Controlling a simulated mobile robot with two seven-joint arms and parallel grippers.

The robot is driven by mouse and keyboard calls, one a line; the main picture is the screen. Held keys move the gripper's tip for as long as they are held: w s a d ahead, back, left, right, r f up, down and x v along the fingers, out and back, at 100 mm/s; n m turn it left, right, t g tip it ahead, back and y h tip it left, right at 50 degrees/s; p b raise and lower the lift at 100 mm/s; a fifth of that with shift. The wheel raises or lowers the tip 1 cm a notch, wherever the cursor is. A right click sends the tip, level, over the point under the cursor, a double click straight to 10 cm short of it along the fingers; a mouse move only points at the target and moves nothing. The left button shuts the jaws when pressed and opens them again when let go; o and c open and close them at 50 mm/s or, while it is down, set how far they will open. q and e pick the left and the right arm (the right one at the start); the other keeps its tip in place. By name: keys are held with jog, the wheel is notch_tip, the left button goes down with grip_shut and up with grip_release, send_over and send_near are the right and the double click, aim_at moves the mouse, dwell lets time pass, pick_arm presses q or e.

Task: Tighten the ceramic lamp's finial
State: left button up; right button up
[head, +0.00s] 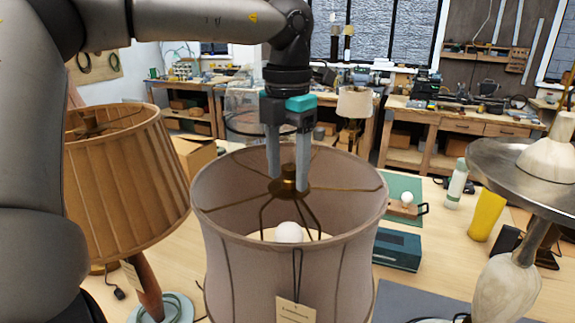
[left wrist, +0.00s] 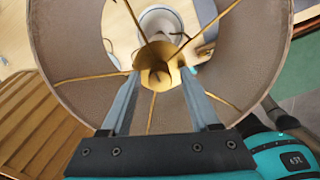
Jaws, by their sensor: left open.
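The lamp in the middle has a taupe fabric shade (head: 235,255) with a paper tag (head: 294,311) hanging on its front. Its base is hidden by the shade in the head view. The brass finial (head: 288,187) sits at the centre of the shade's spider, above a white bulb (head: 289,232). My left gripper (head: 288,181) points down into the shade's open top, with a finger on each side of the finial. In the left wrist view the brass finial (left wrist: 157,68) lies between the open fingers (left wrist: 160,76); I cannot tell whether they touch it. My right gripper is out of view.
A lamp with a pleated tan shade (head: 120,185) stands close on the left. A lamp with a metal shade (head: 500,170) stands on the right. A teal box (head: 397,250), a yellow cylinder (head: 486,215) and a pale bottle (head: 457,184) are on the table between.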

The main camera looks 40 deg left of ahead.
pick_arm(q)
grip_shut()
dwell(0.5)
